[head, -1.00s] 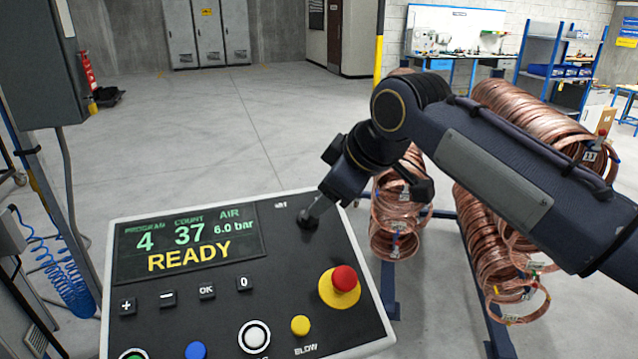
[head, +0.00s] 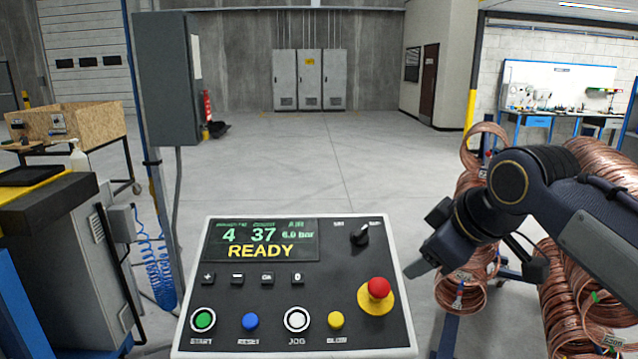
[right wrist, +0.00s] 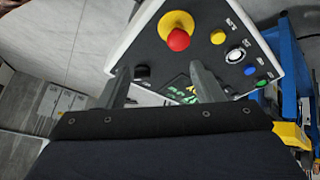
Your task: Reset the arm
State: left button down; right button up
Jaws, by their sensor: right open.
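My right arm comes in from the right in the head view. Its gripper (head: 422,266) is just to the right of the control panel (head: 208,330), apart from the rotary selector knob (head: 360,236) at the panel's upper right. In the right wrist view the two fingers of my right gripper (right wrist: 160,82) are spread with nothing between them, and the panel (right wrist: 200,55) lies beyond them. The screen (head: 262,240) reads 4, 37, 6.0 bar and READY. My left gripper is in neither view.
Coils of copper tube (head: 462,292) hang on a rack at the right, behind and below my right arm. The red emergency button (head: 379,288) stands up from the panel. A grey cabinet (head: 165,85) and a machine (head: 60,250) stand at left. The floor beyond the panel is clear.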

jog(key=s+d+f+m, duration=0.1)
jog(key=s+f+m, duration=0.4)
jog(key=s+f, duration=0.6)
jog(key=s+d+f+m+g+y, duration=0.1)
jog(key=s+d+f+m, duration=0.1)
jog(key=s+f+m, duration=0.4)
jog(key=s+f, duration=0.5)
jog(key=f, duration=0.1)
jog(key=shift+s+d+m, duration=0.3)
